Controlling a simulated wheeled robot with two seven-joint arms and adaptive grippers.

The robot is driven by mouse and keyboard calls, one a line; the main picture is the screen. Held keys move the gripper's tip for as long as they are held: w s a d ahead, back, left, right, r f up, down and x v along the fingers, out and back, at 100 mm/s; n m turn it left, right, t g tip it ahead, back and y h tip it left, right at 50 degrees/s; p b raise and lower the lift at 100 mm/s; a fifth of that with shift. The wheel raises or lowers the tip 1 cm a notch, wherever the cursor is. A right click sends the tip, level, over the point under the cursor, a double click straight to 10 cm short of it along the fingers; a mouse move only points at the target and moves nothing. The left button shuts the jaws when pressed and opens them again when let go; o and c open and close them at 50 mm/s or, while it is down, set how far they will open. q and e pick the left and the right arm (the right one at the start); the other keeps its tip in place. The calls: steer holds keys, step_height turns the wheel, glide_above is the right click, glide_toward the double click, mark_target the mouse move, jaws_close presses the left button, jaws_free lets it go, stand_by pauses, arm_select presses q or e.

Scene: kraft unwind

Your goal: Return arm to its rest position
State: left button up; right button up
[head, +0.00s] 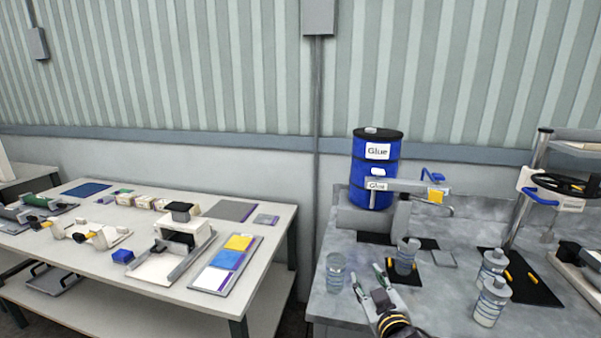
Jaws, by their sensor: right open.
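My right gripper (374,290) comes in from the bottom of the head view, over the front of the grey stone-look table (345,312). Its fingers are spread apart and nothing shows between them. Another clear bottle (406,256) stands behind the gripper, by a dark mat with yellow pieces. My left gripper is not in view.
A blue glue drum (376,160) with a dispenser arm (407,186) stands at the back of the grey table. Two bottles (492,300) stand right of my gripper. A gap separates this table from the white table (120,285) on the left, which holds several items.

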steer(key=s+d+f+m+g+h, duration=0.1)
steer(key=s+d+f+g, duration=0.2)
steer(key=s+f+g, duration=0.6)
steer(key=s+d+f+m+g, duration=0.2)
steer(key=s+f+g, duration=0.2)
steer(key=s+f, duration=1)
step_height(320, 180, down, 30)
steer(key=s+d, duration=0.2)
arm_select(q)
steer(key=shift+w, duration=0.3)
arm_select(e)
steer(key=s+d+f, duration=0.3)
steer(key=s+f, duration=0.7)
steer(key=s, duration=0.1)
steer(key=s+d+f+g, duration=0.1)
steer(key=s+d+f, duration=0.2)
steer(key=s+f, duration=0.7)
steer(key=shift+s+d+f+n+g+h, duration=0.3)
steer(key=shift+s+f+n, duration=0.1)
steer(key=shift+s, duration=0.2)
